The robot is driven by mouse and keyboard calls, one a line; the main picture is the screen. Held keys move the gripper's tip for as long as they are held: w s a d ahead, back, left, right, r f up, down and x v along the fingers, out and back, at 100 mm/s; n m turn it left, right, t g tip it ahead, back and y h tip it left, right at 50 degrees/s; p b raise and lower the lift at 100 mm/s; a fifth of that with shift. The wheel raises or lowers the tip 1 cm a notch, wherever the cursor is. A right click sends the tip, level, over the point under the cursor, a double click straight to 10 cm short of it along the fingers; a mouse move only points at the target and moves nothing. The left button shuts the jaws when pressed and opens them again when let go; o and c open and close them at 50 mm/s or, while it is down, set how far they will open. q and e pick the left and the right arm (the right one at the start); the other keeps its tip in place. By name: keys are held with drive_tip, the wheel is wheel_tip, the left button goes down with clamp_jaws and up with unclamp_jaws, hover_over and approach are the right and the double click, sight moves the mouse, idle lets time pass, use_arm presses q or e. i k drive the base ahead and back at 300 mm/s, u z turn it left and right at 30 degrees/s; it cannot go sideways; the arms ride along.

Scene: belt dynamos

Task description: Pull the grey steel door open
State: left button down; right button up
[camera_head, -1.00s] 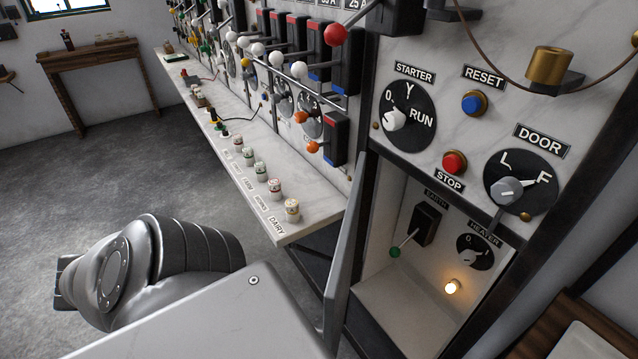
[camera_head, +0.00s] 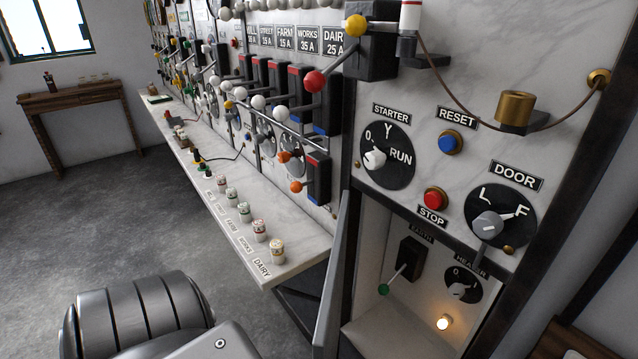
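The grey steel door (camera_head: 337,275) stands open at the left side of a lit compartment below the marble panel. I see it almost edge-on; its lower end runs out of the picture. Above the compartment is the round DOOR dial (camera_head: 500,218), with its grey knob's pointer toward F. My arm's dark and silver links show at the lower left, to the left of the door. Neither gripper is in view, so any contact with the door cannot be seen.
Inside the compartment are an EARTH switch (camera_head: 409,258) with a green knob, a HEATER dial (camera_head: 462,285) and a glowing lamp (camera_head: 443,322). A marble shelf (camera_head: 290,236) juts out left of the door. Open floor lies farther left.

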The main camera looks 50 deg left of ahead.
sight(326, 339)
drive_tip(key=u, duration=3)
drive_tip(key=k, duration=1.65)
drive_tip(key=z, duration=1.95)
